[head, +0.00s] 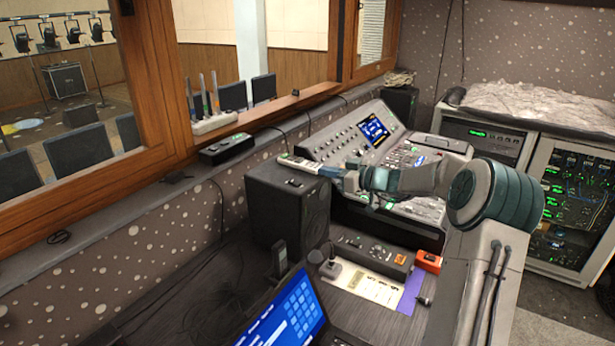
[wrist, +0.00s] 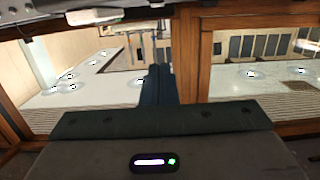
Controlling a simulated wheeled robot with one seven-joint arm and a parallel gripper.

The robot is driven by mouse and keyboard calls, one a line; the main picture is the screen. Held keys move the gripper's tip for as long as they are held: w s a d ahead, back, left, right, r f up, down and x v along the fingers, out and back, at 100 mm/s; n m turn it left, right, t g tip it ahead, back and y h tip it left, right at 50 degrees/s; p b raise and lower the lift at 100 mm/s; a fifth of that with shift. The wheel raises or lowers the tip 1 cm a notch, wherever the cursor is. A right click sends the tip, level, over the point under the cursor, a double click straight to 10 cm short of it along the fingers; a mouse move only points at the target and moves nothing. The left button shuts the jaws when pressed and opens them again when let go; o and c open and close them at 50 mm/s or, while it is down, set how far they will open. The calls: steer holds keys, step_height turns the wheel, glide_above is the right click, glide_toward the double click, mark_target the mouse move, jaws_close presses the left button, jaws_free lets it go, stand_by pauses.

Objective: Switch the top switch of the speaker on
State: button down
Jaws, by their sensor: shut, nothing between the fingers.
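The speaker (head: 287,215) is a tall black box beside the mixing console in the head view. Its flat top faces up and its grille faces the front right. A small dark switch (head: 293,182) sits on that top; it is too small to tell on from off. My gripper (head: 323,171) points left, just above and right of the speaker's top edge, apart from the switch. Its dark blue fingers (wrist: 158,69) also show in the wrist view, closed together and empty. I cannot make out the speaker's switch in the wrist view.
The console (head: 375,140) with a lit screen stands behind my gripper, and a pale slim device (head: 299,163) lies close to the fingertips. A phone (head: 279,258), a laptop (head: 285,312) and a small control box (head: 372,255) are in front. The wood-framed window is at left.

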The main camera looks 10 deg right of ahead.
steer(key=p, duration=0.5)
glide_above(298, 184)
steer(key=shift+d+f, duration=0.15)
steer(key=shift+f, duration=0.2)
step_height(298, 184, down, 3)
steer(key=shift+f+p, duration=0.2)
steer(key=shift+p, duration=0.2)
steer(key=shift+w+f, duration=0.1)
steer(key=shift+f, duration=0.45)
